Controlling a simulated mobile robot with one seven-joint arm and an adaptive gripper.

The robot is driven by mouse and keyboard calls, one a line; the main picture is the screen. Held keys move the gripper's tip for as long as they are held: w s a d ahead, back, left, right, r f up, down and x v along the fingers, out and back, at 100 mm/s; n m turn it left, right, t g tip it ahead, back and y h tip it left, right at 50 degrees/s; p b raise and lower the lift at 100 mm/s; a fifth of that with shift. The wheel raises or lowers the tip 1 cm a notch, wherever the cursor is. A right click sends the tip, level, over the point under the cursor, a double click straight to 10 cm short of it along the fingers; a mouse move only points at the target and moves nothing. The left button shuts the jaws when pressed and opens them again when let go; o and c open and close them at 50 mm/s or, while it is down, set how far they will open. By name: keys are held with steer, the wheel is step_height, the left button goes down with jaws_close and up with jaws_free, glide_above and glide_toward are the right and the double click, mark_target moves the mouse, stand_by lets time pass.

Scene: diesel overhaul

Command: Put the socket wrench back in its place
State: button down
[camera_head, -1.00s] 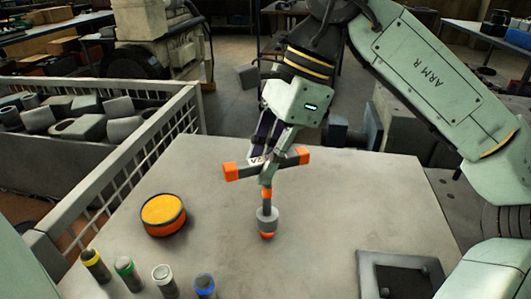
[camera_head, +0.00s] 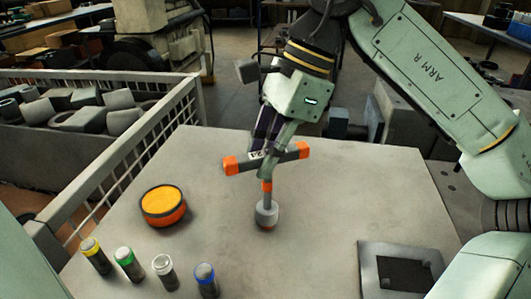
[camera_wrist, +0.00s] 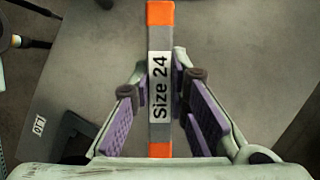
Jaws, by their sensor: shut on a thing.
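The socket wrench (camera_head: 266,213) is T-shaped, with a grey cross handle with orange ends, an orange band on its shaft and a grey socket below. My gripper (camera_head: 264,152) is shut on its handle above the light grey table (camera_head: 330,220). The wrench hangs upright, socket down; whether the socket touches the tabletop I cannot tell. In the wrist view the handle (camera_wrist: 160,45) runs between the purple-padded fingers of my gripper (camera_wrist: 163,85), with a "Size 24" label. A square grey frame with a dark recess (camera_head: 370,272) lies at the table's front right.
An orange-yellow round container (camera_head: 163,204) stands at left on the table. Several small cylinders with yellow, green, white and blue tops (camera_head: 124,263) stand at front left. A metal crate of parts (camera_head: 95,120) borders the table's left. The table's middle right is clear.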

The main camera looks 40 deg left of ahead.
steer(key=shift+f+b, duration=0.45)
steer(key=shift+f, duration=0.35)
steer(key=c, duration=1.5)
jaws_free()
steer(key=shift+o, duration=0.4)
steer(key=o, duration=0.5)
step_height(320, 180, up, 5)
steer(key=p, duration=0.3)
steer(key=shift+f, duration=0.2)
steer(key=shift+r, duration=2.25)
